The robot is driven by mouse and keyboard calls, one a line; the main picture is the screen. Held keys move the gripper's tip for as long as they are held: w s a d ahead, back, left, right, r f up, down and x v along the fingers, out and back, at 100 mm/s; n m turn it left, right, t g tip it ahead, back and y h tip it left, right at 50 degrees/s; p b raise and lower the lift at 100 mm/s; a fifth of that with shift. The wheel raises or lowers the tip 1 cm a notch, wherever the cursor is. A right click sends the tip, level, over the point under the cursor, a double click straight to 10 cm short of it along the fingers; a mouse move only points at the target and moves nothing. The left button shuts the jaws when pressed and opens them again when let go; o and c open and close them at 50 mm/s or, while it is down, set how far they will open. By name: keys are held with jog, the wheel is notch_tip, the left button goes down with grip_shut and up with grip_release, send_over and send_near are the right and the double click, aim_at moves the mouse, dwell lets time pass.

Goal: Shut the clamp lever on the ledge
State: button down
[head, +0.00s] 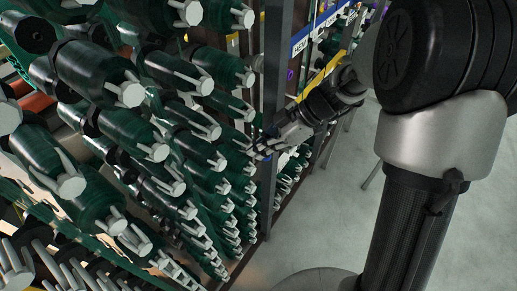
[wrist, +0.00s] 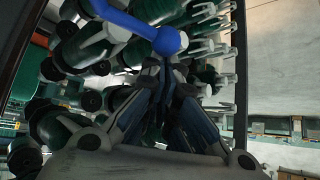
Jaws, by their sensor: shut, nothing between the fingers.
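A blue lever with a round knob (wrist: 167,42) shows at the top of the wrist view; it looks like the clamp lever. Its arm runs up and to the left from the knob and leaves the picture. My gripper (wrist: 168,72) is shut and empty, with its fingertips just below the knob in the picture. I cannot tell whether they touch it. In the head view my gripper (head: 258,150) is beside a dark upright post, at the right edge of the rack. The ledge and the lever's base cannot be made out.
Dark green rolls with pale grey end pieces (head: 130,95) fill the rack on the left, close to my gripper. A dark upright post (head: 270,90) stands beside it. Blue and yellow shelf strips (head: 325,75) run behind.

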jog(key=shift+s+d+f+n+g+b, duration=0.1)
jog(key=shift+s+d+n+g+b, duration=0.05)
jog(key=shift+d+n+g+b, duration=0.35)
jog(key=shift+s+d+f+n+g+b, duration=0.15)
jog(key=shift+n+g+b, duration=0.15)
jog(key=shift+n+b, duration=0.3)
jog(key=shift+s+d+r+n+g+h+b, duration=0.2)
jog(key=shift+d+n+g+b, duration=0.25)
jog(key=shift+d+n, duration=0.35)
jog(key=shift+s+d+n+g+h+b, duration=0.1)
jog(key=shift+d+n+g+h+b, duration=0.25)
jog(key=shift+d+n+g, duration=0.4)
jog(key=shift+d, duration=0.2)
jog(key=shift+w+r, duration=0.1)
jog(key=shift+r, duration=0.05)
